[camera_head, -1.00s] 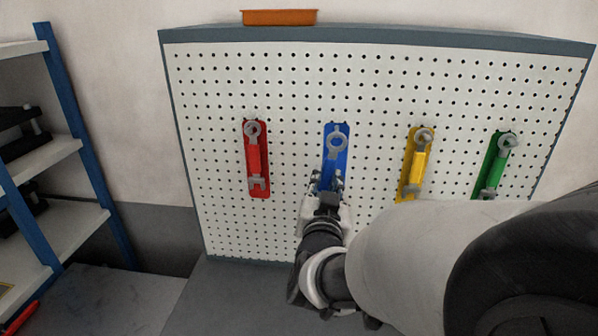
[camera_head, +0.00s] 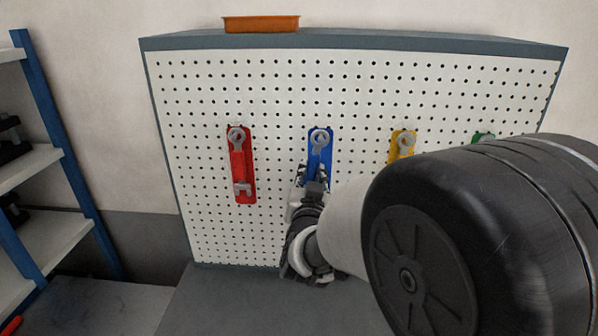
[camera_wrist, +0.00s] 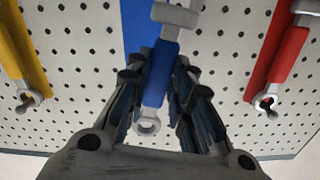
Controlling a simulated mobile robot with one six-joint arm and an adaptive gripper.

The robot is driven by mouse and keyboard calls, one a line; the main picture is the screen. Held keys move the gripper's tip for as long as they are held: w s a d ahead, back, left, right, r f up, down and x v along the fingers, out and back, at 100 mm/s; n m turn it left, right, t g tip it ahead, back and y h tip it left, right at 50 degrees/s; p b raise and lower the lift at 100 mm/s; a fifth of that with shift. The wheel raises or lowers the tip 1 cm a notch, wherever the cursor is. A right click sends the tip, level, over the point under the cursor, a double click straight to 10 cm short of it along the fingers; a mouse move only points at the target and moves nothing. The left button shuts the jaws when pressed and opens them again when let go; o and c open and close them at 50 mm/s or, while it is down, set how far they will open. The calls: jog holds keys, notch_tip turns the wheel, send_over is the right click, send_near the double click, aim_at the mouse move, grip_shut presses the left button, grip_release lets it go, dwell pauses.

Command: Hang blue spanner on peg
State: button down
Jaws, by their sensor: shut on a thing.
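The blue spanner (camera_head: 320,139) is in front of its blue backing plate (camera_head: 328,166) on the pegboard, grey ring end up, near the plate's top. My gripper (camera_head: 311,177) is at its lower part, partly hidden by my arm. In the wrist view, where the board appears upside down, my gripper (camera_wrist: 157,72) is shut on the blue handle of the spanner (camera_wrist: 160,74). The ring end points down the picture and the open jaw is at the top, over the plate (camera_wrist: 137,30). The blue plate's peg is hidden; I cannot tell whether the ring is around it.
A red spanner (camera_head: 238,160) hangs left on the white pegboard (camera_head: 280,95). A yellow spanner (camera_head: 404,142) is to the right, partly behind my arm; a green plate (camera_head: 482,136) is further right, mostly hidden. An orange tray (camera_head: 262,25) sits on top. Blue-framed shelves (camera_head: 55,130) stand left.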

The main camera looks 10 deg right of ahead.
aim_at(311, 178)
jog(key=shift+w+d+p, duration=0.15)
jog(key=shift+w+p, duration=0.05)
jog(key=shift+w, duration=0.5)
jog(key=shift+w+d+p, duration=0.1)
jog(key=shift+w+p, duration=0.05)
jog(key=shift+w, duration=0.5)
jog(key=shift+w+d+f+b, duration=0.1)
jog(key=shift+w+f+b, duration=0.45)
jog(key=shift+b, duration=0.45)
jog(key=c, duration=1.3)
grip_release()
jog(key=shift+f, duration=0.1)
